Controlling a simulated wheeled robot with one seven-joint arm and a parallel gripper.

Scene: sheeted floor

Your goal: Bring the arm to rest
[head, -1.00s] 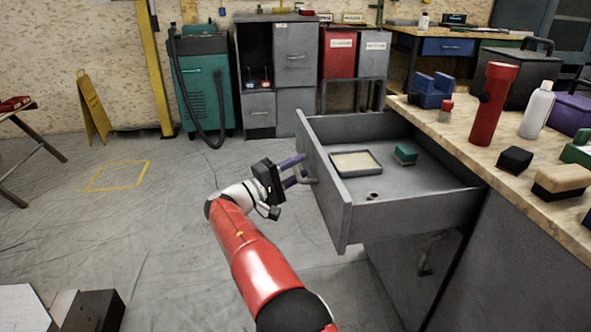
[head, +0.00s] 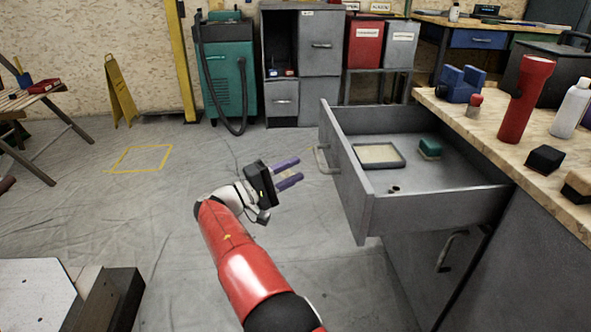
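My gripper (head: 291,172) is at the end of my red arm, over the sheeted floor in the middle of the head view. Its two purple fingers are apart, with nothing seen between them. It points right, toward the open grey drawer (head: 358,192). A visible gap lies between the fingertips and the drawer's handle (head: 321,160). The drawer is pulled well out and holds a shallow tray (head: 402,154), a green block (head: 429,147) and a small round piece (head: 394,189).
The wooden worktop (head: 484,131) at right bears a red flashlight (head: 525,100), a white bottle (head: 571,108) and a blue vise-like object (head: 460,84). A yellow floor sign (head: 122,92) and a green machine (head: 224,75) stand at the back. Open floor lies left of my arm.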

